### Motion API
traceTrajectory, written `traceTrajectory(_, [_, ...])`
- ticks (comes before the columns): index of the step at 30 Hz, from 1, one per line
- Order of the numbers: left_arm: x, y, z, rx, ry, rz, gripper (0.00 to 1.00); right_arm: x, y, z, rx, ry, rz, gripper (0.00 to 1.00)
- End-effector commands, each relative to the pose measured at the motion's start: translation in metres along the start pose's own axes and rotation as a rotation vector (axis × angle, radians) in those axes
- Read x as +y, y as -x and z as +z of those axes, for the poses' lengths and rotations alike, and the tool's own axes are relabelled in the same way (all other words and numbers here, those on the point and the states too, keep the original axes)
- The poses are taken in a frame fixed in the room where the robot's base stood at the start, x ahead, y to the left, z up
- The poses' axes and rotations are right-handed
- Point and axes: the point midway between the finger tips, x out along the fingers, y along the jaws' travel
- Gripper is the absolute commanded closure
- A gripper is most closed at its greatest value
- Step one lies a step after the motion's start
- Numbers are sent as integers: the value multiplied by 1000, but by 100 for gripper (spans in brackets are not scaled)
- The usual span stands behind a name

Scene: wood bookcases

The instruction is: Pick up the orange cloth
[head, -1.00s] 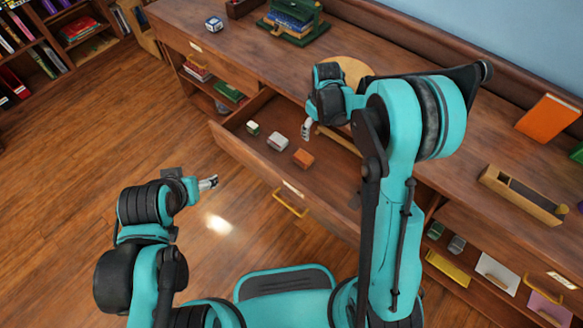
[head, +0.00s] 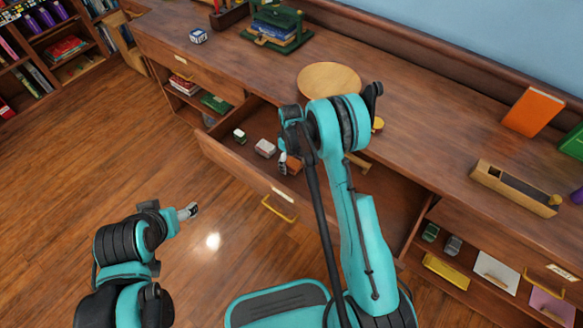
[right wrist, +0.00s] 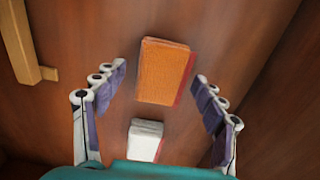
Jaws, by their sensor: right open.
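The orange cloth (head: 295,167) is a small folded block lying in the open drawer (head: 228,158), partly hidden by my right gripper in the head view. In the right wrist view the cloth (right wrist: 165,72) lies flat ahead of the fingertips, between their lines, with a red edge on its right side. My right gripper (head: 283,163) is open and empty, with its fingers (right wrist: 160,78) spread wide to both sides. My left gripper (head: 188,211) hangs over the floor, away from the drawer; its jaw state is too small to tell.
A white block (right wrist: 145,140) lies close to the cloth, nearer my right palm. A small green and white block (head: 240,136) lies farther left in the drawer. A wooden bar (right wrist: 30,45) is at the wrist view's upper left. A round wooden board (head: 329,80) lies on the counter.

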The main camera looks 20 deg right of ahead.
Motion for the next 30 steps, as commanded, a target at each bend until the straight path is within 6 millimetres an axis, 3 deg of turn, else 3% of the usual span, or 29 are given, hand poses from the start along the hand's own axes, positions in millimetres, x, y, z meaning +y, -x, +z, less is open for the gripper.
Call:
traceTrajectory(8, [0, -2, 1, 0, 0, 0, 28, 0, -6, 0, 0, 0, 0, 32])
traceTrajectory(12, [0, -2, 1, 0, 0, 0, 28, 0, -6, 0, 0, 0, 0, 69])
traceTrajectory(14, [0, -2, 1, 0, 0, 0, 28, 0, -6, 0, 0, 0, 0, 81])
traceTrajectory(25, [0, -1, 1, 0, 0, 0, 28, 0, -4, 0, 0, 0, 0, 81])
traceTrajectory(30, [0, 4, -3, 0, 0, 0, 28, 0, 8, 0, 0, 0, 0, 81])
